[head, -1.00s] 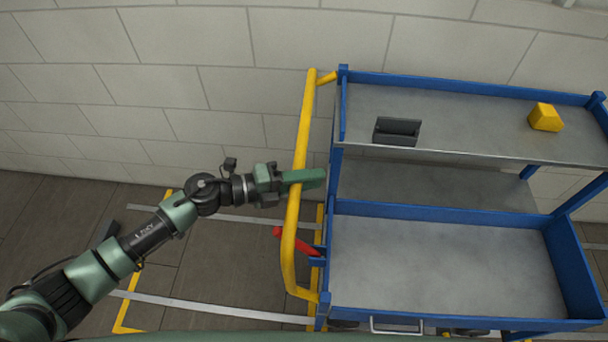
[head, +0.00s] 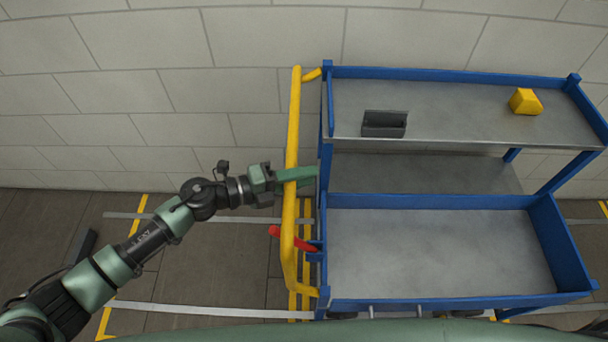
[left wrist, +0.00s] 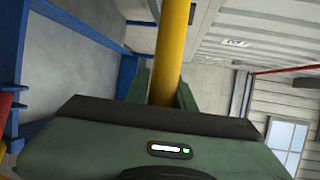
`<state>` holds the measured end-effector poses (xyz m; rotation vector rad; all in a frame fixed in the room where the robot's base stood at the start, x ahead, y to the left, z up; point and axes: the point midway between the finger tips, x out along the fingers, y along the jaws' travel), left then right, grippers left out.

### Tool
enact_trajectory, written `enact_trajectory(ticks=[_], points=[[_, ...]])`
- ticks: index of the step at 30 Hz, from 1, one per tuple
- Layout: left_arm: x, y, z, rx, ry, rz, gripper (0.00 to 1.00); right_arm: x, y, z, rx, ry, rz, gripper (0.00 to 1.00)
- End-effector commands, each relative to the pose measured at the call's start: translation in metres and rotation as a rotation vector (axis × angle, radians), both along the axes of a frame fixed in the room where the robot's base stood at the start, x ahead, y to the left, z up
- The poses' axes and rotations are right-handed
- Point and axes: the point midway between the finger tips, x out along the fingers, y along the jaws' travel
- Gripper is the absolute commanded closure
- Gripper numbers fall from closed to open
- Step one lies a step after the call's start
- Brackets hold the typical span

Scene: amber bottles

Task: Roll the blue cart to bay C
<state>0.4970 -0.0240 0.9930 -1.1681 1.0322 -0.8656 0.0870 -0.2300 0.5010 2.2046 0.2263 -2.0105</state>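The blue cart (head: 445,201) stands at the right in the head view, with grey shelves and a yellow push handle (head: 291,130) on its left end. My left gripper (head: 299,175) is at the upright bar of this handle. In the left wrist view the yellow bar (left wrist: 172,45) passes between the two green fingers (left wrist: 163,92), which look closed on it with no clear gap. A red lever (head: 292,239) sits by the handle's lower part. No letter marking bay C is readable. My right gripper is out of view.
A dark grey holder (head: 384,124) and a yellow block (head: 525,102) rest on the cart's top shelf. A block wall (head: 150,90) runs close behind. Yellow lines (head: 122,270) and pale strips mark the brown floor, which is clear left of the cart.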

Motion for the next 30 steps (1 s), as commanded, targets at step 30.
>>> enact_trajectory(ticks=[30], points=[[-0.023,0.073,0.013,0.000,-0.001,0.004,0.54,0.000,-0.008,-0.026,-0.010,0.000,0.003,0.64]])
